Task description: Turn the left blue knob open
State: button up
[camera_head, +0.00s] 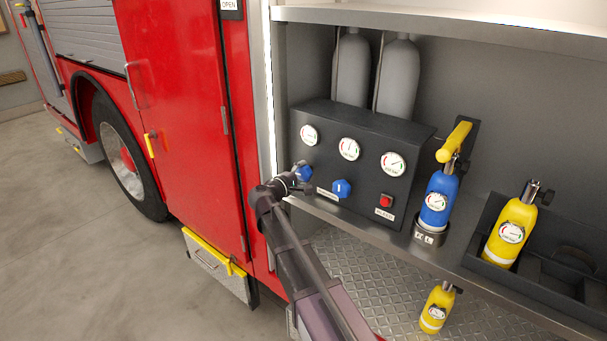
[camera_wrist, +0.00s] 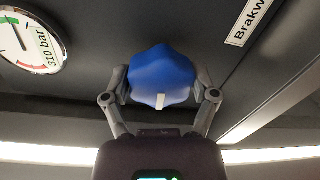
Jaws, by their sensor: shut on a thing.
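The left blue knob (camera_head: 304,173) is on the front of a dark panel (camera_head: 368,150), below the leftmost gauge. In the wrist view the blue knob (camera_wrist: 161,77) is large and lobed, with a small white mark at its lower middle. My gripper (camera_wrist: 161,92) has one finger on each side of it, shut on the knob. In the head view my gripper (camera_head: 297,180) reaches the knob from the left and hides part of it. A second blue knob (camera_head: 341,188) is to the right, with a white mark pointing up.
Gauges (camera_head: 349,148) line the panel above the knobs. A red button (camera_head: 386,201) sits at its right. A blue cylinder (camera_head: 438,200) and a yellow cylinder (camera_head: 510,230) stand farther right. The red cabinet door (camera_head: 185,120) is left of my arm.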

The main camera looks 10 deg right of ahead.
dwell(0.4)
jog(key=o, duration=1)
jog(key=shift+d, duration=0.1)
jog(key=shift+m, duration=0.3)
